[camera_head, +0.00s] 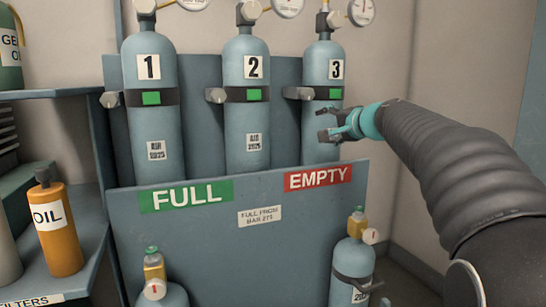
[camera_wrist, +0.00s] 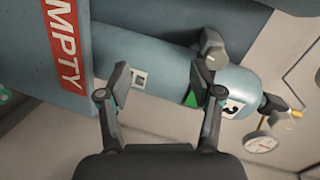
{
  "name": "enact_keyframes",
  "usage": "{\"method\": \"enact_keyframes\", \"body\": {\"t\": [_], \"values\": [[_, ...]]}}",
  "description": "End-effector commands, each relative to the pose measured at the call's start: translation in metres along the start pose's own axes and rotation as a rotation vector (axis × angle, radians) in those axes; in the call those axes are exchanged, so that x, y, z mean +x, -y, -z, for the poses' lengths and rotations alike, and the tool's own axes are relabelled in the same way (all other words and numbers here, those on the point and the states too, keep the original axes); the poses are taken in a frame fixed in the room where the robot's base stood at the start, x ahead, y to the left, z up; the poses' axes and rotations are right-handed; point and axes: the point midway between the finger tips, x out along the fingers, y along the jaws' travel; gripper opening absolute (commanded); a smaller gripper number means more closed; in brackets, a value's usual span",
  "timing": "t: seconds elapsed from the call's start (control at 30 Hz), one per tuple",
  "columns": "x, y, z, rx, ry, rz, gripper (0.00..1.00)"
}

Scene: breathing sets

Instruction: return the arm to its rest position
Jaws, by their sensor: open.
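My gripper (camera_head: 334,122) is in front of the cylinder marked 3 (camera_head: 322,75) in the head view, its arm reaching in from the right. In the wrist view my gripper (camera_wrist: 165,85) has its two fingers spread apart with nothing held between them. Cylinder 3 (camera_wrist: 165,75) lies across the wrist view behind the fingers, with its band and green tag partly hidden by the right finger. Whether a finger touches the cylinder I cannot tell.
Cylinders 1 (camera_head: 150,115) and 2 (camera_head: 246,120) stand left of cylinder 3 behind the rack's front panel (camera_head: 260,245). Two smaller cylinders stand in front, one at the right (camera_head: 353,265). A shelf with an orange oil bottle (camera_head: 57,230) is at the left.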

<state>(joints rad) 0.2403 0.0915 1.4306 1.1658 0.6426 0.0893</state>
Motion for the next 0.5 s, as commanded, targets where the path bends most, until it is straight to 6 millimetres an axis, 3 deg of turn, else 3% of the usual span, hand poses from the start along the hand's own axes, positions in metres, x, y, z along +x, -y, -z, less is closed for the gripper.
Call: {"method": "enact_keyframes", "body": {"t": [0.03, 0.1, 0.27, 0.5], "values": [[-0.001, -0.030, -0.013, -0.042, 0.030, -0.075, 0.65], [-0.013, -0.067, -0.035, -0.119, 0.083, -0.183, 0.65], [-0.060, -0.138, -0.095, -0.303, 0.222, -0.407, 0.65], [-0.166, -0.220, -0.174, -0.582, 0.426, -0.677, 0.65]]}}
